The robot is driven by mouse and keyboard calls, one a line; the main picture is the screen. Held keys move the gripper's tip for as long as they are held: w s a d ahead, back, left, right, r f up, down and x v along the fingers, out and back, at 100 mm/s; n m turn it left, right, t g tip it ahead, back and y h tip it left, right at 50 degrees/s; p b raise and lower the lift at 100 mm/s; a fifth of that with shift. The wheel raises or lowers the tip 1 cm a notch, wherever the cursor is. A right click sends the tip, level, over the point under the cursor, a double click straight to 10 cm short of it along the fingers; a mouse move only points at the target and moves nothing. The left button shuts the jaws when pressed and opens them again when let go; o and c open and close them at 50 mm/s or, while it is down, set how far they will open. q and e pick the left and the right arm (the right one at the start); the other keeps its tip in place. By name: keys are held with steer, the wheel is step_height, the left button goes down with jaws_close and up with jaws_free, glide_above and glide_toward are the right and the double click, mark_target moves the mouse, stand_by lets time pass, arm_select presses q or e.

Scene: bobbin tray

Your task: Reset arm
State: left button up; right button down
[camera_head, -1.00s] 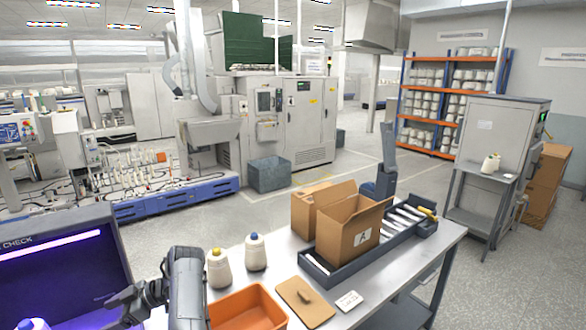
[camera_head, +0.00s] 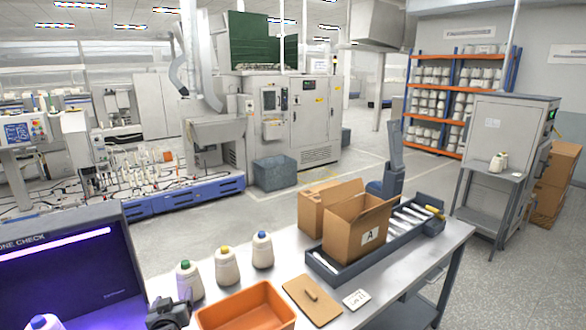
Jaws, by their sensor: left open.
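My left gripper (camera_head: 170,312) shows only in part at the bottom edge, beside the orange bin and below the green-tipped cone; its jaws are open and no object shows in them. Three white yarn cones stand upright on the table: one with a green tip (camera_head: 190,281), one with a yellow tip (camera_head: 226,266) and one with a blue tip (camera_head: 262,251). Another cone (camera_head: 45,322) is partly visible in the purple-lit check box (camera_head: 133,254) at the lower left. My right gripper is not in view.
An orange bin (camera_head: 203,316) sits at the table's front. A brown board (camera_head: 306,316) and a white card (camera_head: 356,299) lie right of it. The table's (camera_head: 425,264) right front is bare.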

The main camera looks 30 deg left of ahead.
arm_select(q)
steer(key=s+d+f+m+g+h, duration=0.1)
steer(key=s+d+f+m+h, duration=0.2)
steer(key=d, duration=0.5)
steer(key=s+d+f+m+h, duration=0.2)
steer(key=d+f, duration=0.3)
steer(key=d, duration=0.2)
steer(key=s+d+f+m+g+h, duration=0.1)
steer(key=s+d+f+m+h, duration=0.15)
steer(key=d, duration=0.55)
steer(key=s+d+f+m+g+h, duration=0.2)
steer(key=s+d+m, duration=0.1)
steer(key=s+d, duration=0.4)
steer(key=s+d+f+m+g+h, duration=0.2)
steer(key=s+d+f, duration=0.1)
steer(key=s+d, duration=0.35)
step_height(320, 180, up, 25)
steer(key=s+p, duration=0.1)
steer(key=p, duration=2.3)
steer(key=shift+s+g+p, duration=0.25)
steer(key=shift+g+p, duration=0.05)
steer(key=shift+p, duration=0.1)
